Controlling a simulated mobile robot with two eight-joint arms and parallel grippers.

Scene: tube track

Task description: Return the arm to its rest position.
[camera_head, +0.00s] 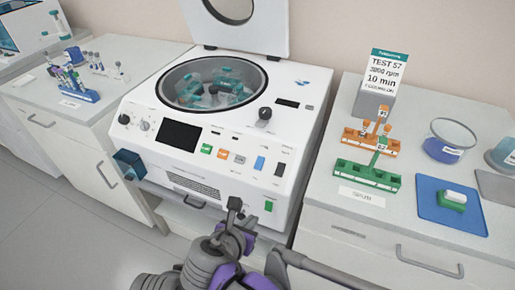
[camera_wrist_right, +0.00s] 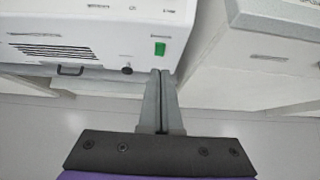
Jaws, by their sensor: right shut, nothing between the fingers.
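My right gripper (camera_head: 235,205) is in front of the white centrifuge (camera_head: 150,100), low at its front right corner. In the right wrist view the two grey fingers (camera_wrist_right: 160,75) lie together, shut, with nothing between them. The fingertips appear near the centrifuge's lower front, by a green switch (camera_wrist_right: 160,48); I cannot tell whether they touch it. The purple and grey right arm (camera_head: 230,265) comes up from the bottom of the head view. My left gripper is not in view.
The centrifuge lid (camera_head: 240,25) stands open. A blue box (camera_head: 129,164) sits at its front left. The right counter (camera_head: 420,240) holds an orange rack (camera_head: 371,142), a green rack (camera_head: 367,176), a sign (camera_head: 382,80) and a beaker (camera_head: 448,140). A blue tube rack (camera_head: 75,95) stands left. Floor shows at left.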

